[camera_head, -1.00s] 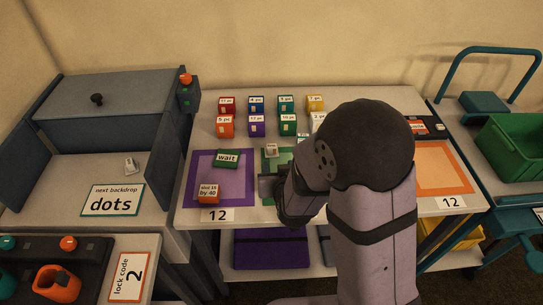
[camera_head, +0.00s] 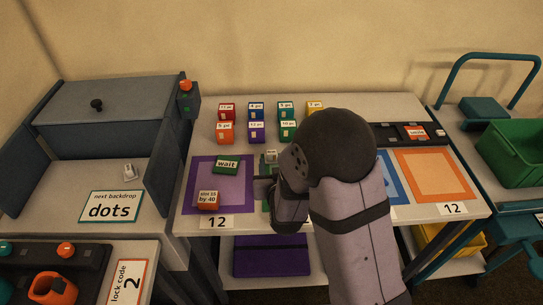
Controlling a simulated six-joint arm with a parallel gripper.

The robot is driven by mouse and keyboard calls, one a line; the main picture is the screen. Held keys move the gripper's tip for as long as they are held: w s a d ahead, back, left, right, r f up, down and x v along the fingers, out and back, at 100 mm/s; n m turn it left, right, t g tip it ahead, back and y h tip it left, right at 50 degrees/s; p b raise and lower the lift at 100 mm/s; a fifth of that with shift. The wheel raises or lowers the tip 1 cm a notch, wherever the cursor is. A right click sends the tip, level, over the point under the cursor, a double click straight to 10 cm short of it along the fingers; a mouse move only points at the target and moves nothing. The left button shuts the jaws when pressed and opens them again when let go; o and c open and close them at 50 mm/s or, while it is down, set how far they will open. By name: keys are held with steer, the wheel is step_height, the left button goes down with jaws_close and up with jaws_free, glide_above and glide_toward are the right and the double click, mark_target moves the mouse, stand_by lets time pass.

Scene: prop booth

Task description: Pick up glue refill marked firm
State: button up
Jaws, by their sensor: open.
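No label reading "firm" can be made out. A small pale block with a tiny label (camera_head: 271,156) sits at the back of the green mat, just beyond my gripper (camera_head: 262,189). Another small pale item (camera_head: 129,172) lies on the grey booth floor at left; its marking is too small to read. I cannot tell whether either is the glue refill. My gripper is open, low over the left edge of the green mat, partly hidden by my own arm. Nothing shows between its fingers.
Coloured labelled boxes (camera_head: 256,131) stand in rows at the back. The purple mat (camera_head: 240,196) holds a green "wait" block (camera_head: 226,164) and a red block (camera_head: 207,200). A dark tray (camera_head: 386,133) lies at back right. The orange mat (camera_head: 435,176) is clear.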

mark_target(272, 156)
steer(key=shift+p+x, duration=0.45)
steer(key=shift+x, duration=2)
steer(key=shift+a, duration=0.2)
steer(key=shift+c, duration=0.6)
steer(key=c, duration=1)
